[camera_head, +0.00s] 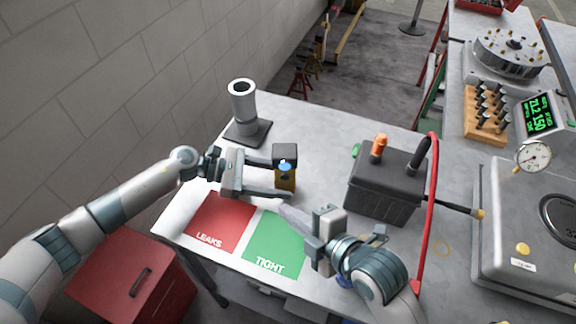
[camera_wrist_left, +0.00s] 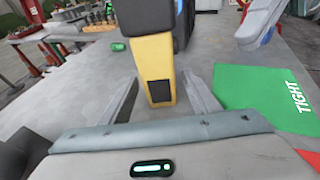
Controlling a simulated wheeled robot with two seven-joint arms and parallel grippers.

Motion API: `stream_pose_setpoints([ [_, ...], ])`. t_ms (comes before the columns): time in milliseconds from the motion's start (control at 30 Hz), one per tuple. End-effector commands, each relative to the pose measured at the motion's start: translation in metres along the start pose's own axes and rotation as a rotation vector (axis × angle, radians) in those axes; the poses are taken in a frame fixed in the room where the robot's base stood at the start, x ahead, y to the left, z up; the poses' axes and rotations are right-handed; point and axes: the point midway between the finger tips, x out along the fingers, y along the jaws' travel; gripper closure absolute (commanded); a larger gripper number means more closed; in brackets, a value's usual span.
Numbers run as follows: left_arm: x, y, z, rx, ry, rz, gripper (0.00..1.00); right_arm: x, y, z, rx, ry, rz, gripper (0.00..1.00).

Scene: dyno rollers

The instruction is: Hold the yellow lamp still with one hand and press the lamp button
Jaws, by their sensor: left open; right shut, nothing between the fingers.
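The yellow lamp (camera_head: 286,182) stands upright on the grey table, with a black head and a bright blue button or light on it. In the left wrist view the yellow lamp body (camera_wrist_left: 159,65) stands between the fingers, with a gap visible on each side; its top is cut off. My left gripper (camera_head: 278,177) is open, its fingers reaching to either side of the lamp. My right gripper (camera_head: 288,212) is shut and empty, just below and apart from the lamp. It also shows in the left wrist view (camera_wrist_left: 243,38) at the upper right.
A red LEAKS mat (camera_head: 218,222) and green TIGHT mat (camera_head: 270,248) lie in front. A grey cylinder on a dark base (camera_head: 242,103) stands behind left. A black battery-like box (camera_head: 385,190) with an orange knob and a red hose (camera_head: 432,200) stand right.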

Motion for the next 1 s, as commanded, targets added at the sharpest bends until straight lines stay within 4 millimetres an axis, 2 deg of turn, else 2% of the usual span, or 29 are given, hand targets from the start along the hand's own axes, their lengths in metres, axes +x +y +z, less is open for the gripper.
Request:
stream_pose_setpoints([
  [600,-0.096,0.001,-0.001,-0.001,0.001,0.002,0.44,0.0,0.0,0.0,0.0,0.0,0.0,1.0],
  [800,-0.11,0.0,0.0,0.0,0.0,0.0,0.44,0.0,0.0,0.0,0.0,0.0,0.0,1.0],
  [1000,-0.112,0.0,0.0,0.0,0.0,0.001,0.44,0.0,0.0,0.0,0.0,0.0,0.0,1.0],
])
